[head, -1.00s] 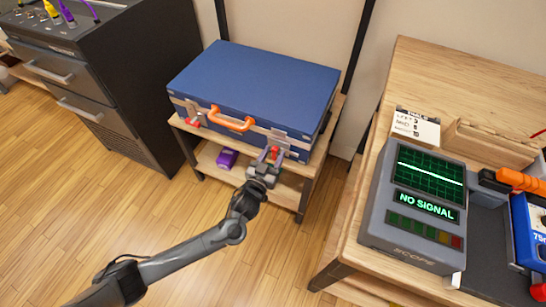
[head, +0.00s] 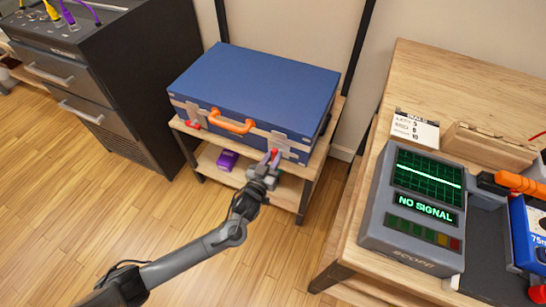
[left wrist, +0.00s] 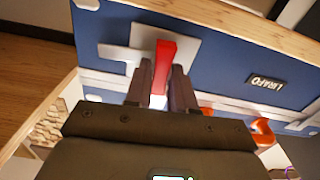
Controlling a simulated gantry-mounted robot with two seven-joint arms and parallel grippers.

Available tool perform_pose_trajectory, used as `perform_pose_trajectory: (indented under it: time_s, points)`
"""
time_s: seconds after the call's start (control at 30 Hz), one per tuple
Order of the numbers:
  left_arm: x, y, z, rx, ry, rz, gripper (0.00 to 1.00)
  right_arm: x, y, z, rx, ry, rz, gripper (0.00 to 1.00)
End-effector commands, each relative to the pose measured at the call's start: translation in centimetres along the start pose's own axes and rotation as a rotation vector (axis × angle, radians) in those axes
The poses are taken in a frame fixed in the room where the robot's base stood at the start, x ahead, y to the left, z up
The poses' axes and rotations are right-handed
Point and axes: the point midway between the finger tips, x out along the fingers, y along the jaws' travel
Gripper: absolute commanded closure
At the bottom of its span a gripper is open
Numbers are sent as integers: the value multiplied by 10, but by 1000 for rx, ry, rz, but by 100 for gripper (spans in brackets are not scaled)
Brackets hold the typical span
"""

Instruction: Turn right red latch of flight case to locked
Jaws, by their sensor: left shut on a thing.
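The blue flight case (head: 255,85) lies closed on a wooden shelf stand, with an orange handle (head: 232,121) on its front. Its right red latch (head: 275,153) is on a metal plate at the front right; it also shows in the left wrist view (left wrist: 165,58). My left gripper (head: 267,163) is at this latch. In the left wrist view its two dark fingers (left wrist: 163,86) are shut on the latch, one on each side. The fingers hide part of the latch. The left red latch (head: 191,125) sits at the case's front left. My right gripper is not in view.
A purple object (head: 227,159) lies on the stand's lower shelf. A dark drawer cabinet (head: 95,85) stands on the left. A wooden workbench (head: 440,75) with a scope (head: 415,210) stands on the right. The floor in front of the stand is clear.

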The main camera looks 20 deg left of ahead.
Motion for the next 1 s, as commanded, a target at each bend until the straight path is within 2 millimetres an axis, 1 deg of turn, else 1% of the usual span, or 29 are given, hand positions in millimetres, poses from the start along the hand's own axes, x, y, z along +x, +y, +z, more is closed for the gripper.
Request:
perform_pose_trajectory:
  time_s: [0.27,1.0]
  points:
    - [-1,-1,-2,-197,-3,-4,100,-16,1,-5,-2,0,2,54]
    - [0,-5,0,-898,0,-4,100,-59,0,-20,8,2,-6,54]
